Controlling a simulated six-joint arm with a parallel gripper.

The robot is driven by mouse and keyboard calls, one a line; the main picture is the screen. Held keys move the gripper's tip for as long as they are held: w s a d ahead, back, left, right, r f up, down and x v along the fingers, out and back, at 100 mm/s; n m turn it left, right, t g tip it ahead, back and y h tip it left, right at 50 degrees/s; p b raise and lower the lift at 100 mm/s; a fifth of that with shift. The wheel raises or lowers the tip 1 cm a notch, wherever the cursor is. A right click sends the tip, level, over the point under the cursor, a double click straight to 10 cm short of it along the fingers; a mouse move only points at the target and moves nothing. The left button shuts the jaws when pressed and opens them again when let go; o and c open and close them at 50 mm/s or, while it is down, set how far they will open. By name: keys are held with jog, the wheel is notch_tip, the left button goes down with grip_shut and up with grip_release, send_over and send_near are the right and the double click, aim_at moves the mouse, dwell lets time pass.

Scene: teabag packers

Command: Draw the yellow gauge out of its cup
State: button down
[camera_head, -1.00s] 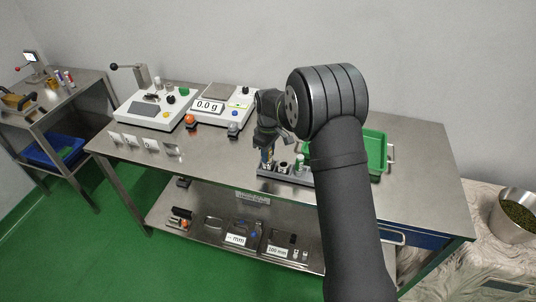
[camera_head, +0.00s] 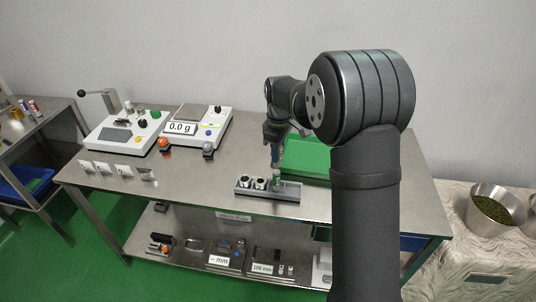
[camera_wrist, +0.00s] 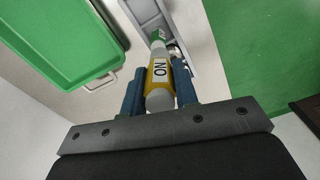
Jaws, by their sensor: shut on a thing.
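My gripper (camera_wrist: 158,88) is shut on the yellow gauge (camera_wrist: 160,74), a grey cylinder with a yellow band and a "NO" label. In the head view my gripper (camera_head: 275,158) points down above the grey rack (camera_head: 291,191), with the gauge mostly hidden there. Two cups in the rack (camera_head: 244,181) (camera_head: 260,183) look empty of gauges.
A green tray (camera_head: 304,155) sits behind and right of the rack. A scale (camera_head: 181,128) and a lever device (camera_head: 117,134) stand at the left, with orange and grey knobs before them. The metal table (camera_head: 210,165) is clear between the scale and the rack.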

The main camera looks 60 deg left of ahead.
jog(key=shift+w+d+r, duration=0.1)
jog(key=shift+r, duration=2.6)
jog(key=shift+f, duration=0.1)
